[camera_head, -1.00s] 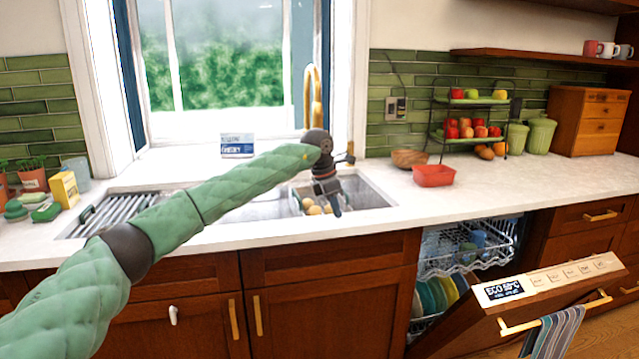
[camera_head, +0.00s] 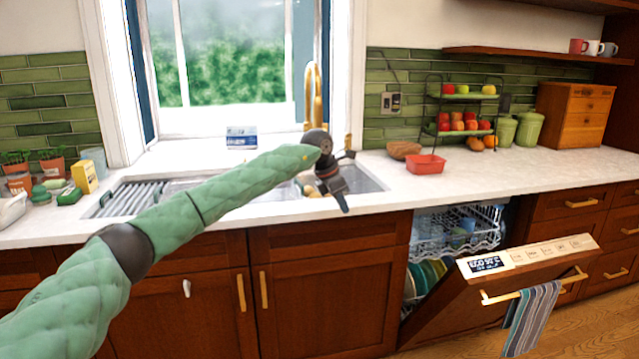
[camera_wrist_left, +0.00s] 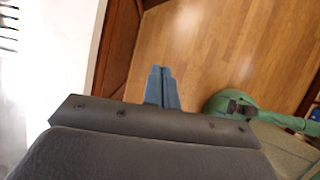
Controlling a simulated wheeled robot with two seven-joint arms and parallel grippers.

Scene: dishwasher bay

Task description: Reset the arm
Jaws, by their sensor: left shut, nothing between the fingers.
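My left arm (camera_head: 195,215), in a green padded sleeve, reaches from the lower left across the counter front toward the sink. My left gripper (camera_head: 344,205) points down in front of the sink's right end. In the left wrist view the two blue-grey fingers (camera_wrist_left: 162,88) lie together, shut and empty, with wooden floor beyond them. My right gripper does not show in either view.
The sink (camera_head: 365,182) has a gold tap (camera_head: 314,90) behind it. A red bowl (camera_head: 426,164) and a fruit rack (camera_head: 460,118) stand on the counter. The dishwasher door (camera_head: 520,290) hangs partly open at the right, with a striped towel (camera_head: 533,318). Floor at lower right is clear.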

